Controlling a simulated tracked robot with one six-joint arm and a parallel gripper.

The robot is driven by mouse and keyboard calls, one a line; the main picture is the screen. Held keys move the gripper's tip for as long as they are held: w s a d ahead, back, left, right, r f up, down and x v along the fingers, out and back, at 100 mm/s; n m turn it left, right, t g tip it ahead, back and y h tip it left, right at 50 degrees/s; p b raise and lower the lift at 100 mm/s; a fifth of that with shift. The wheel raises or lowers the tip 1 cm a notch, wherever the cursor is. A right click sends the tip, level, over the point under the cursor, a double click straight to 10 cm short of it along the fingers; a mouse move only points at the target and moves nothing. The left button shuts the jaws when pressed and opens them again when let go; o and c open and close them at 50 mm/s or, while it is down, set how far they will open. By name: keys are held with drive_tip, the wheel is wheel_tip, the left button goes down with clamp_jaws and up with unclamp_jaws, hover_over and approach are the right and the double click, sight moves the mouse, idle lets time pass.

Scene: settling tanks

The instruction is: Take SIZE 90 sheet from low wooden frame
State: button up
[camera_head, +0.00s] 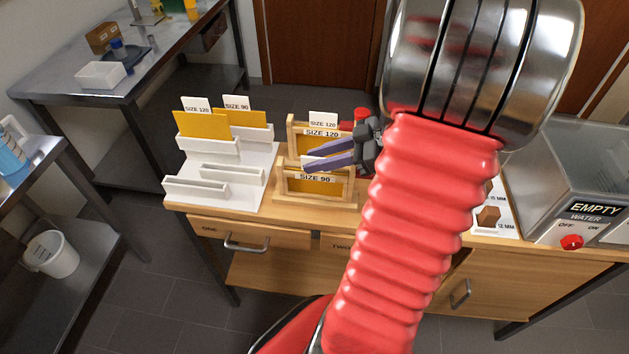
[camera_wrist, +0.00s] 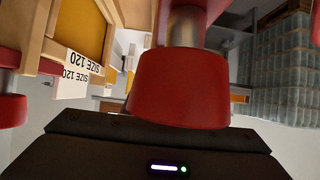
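The low wooden frame (camera_head: 283,184) stands on the bench front, labelled SIZE 90, with a yellow sheet (camera_head: 316,189) in it. A taller wooden frame (camera_head: 292,130) labelled SIZE 120 stands right behind it. My gripper (camera_head: 308,158) reaches in from the right at the low frame's top. Its two purple fingers are apart, with a bit of white between them, perhaps the sheet's tab. I cannot tell whether they touch it. In the wrist view, a SIZE 120 label and tab (camera_wrist: 74,76) show upside down; the fingertips do not show there.
A white stepped rack (camera_head: 228,180) with yellow sheets tabbed SIZE 120 and SIZE 90 stands left of the frames. A red-topped object (camera_head: 361,114) is close behind my gripper. A water tank marked EMPTY (camera_head: 594,210) is at right. My arm hides the bench between.

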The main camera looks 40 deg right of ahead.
drive_tip(key=shift+w+a+f, duration=0.2)
drive_tip(key=shift+w, duration=0.1)
drive_tip(key=shift+c, duration=0.3)
clamp_jaws()
idle(0.5)
